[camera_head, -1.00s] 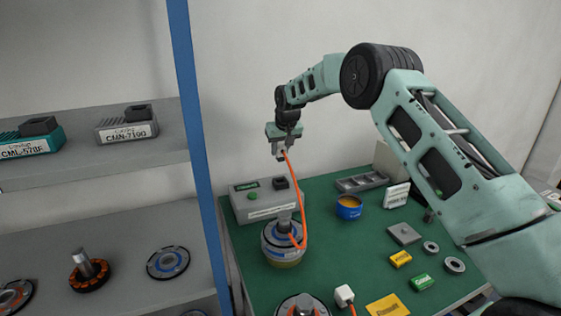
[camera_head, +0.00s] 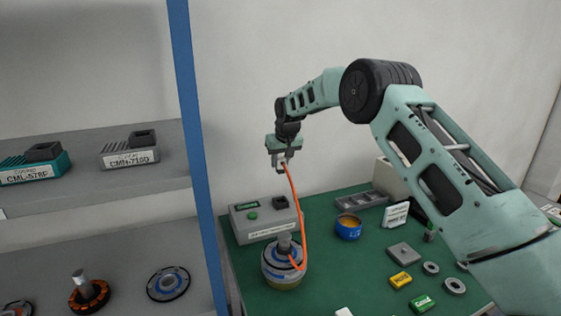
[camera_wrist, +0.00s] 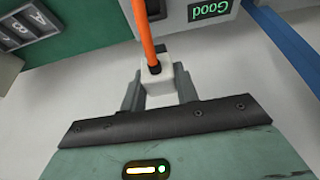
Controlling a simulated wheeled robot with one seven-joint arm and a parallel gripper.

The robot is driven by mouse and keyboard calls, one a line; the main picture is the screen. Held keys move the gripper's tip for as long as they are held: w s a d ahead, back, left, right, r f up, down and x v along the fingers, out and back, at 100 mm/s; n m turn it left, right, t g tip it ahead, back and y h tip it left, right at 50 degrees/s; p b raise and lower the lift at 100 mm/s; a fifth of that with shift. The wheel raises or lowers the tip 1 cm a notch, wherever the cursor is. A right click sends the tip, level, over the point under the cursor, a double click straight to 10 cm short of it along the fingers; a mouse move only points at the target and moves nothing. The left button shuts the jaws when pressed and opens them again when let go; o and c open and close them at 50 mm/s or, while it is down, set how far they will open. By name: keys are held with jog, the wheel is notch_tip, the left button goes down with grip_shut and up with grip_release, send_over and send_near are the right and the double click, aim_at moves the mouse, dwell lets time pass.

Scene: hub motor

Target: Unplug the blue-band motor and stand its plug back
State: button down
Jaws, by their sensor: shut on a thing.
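My gripper (camera_head: 279,166) is shut on the white plug (camera_wrist: 158,78) of an orange cable (camera_head: 294,205). It holds the plug in the air above the grey tester box (camera_head: 244,228), clear of its dark socket (camera_head: 280,203). The cable hangs down to the blue-band motor (camera_head: 285,272), which stands upright on the green table in front of the box. The motor has a grey shaft on top. In the wrist view the plug sits between the fingers, and the cable runs off the top edge.
The tester's green "Good" display (camera_wrist: 209,9) shows in the wrist view. A blue post (camera_head: 190,130) and shelves with motor parts are left.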

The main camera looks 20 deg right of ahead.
aim_at(280, 158)
jog(key=shift+r, duration=0.2)
jog(key=shift+r+p, duration=2.3)
jog(key=shift+r, duration=0.7)
